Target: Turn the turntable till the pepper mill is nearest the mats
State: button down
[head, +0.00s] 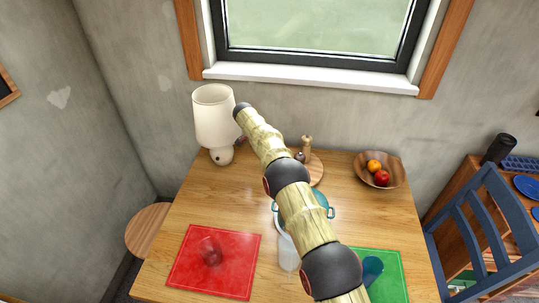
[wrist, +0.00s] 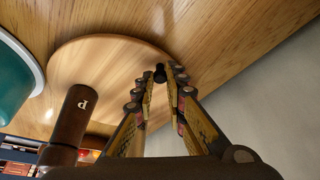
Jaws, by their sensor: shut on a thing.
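The round wooden turntable (head: 317,172) stands at the back of the table, partly hidden by my arm; its pale disc fills the middle of the wrist view (wrist: 90,62). A dark brown mill marked P, the pepper mill (wrist: 75,118), stands upright on it at the left in the wrist view. In the head view a dark top (head: 299,156), probably this mill, shows beside a light wooden mill (head: 307,146). My gripper (wrist: 167,82) is shut on a small black knob (wrist: 160,70) at the turntable's rim. The red mat (head: 190,278) and green mat (head: 394,286) lie at the front.
A teal pot (head: 321,201) stands between turntable and mats, close to the disc in the wrist view (wrist: 12,85). A lamp (head: 215,118) is at back left, a fruit bowl (head: 399,174) at back right. Glasses stand on both mats; a pale bottle (head: 288,254) stands between them.

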jog(key=shift+f, duration=0.1)
jog(key=c, duration=1.9)
grip_release()
jog(key=shift+o, duration=0.7)
jog(key=shift+r, duration=0.2)
jog(key=v, duration=1.1)
jog(key=shift+a+r, duration=0.2)
jog(key=shift+r, duration=0.1)
jog(key=shift+c, duration=0.6)
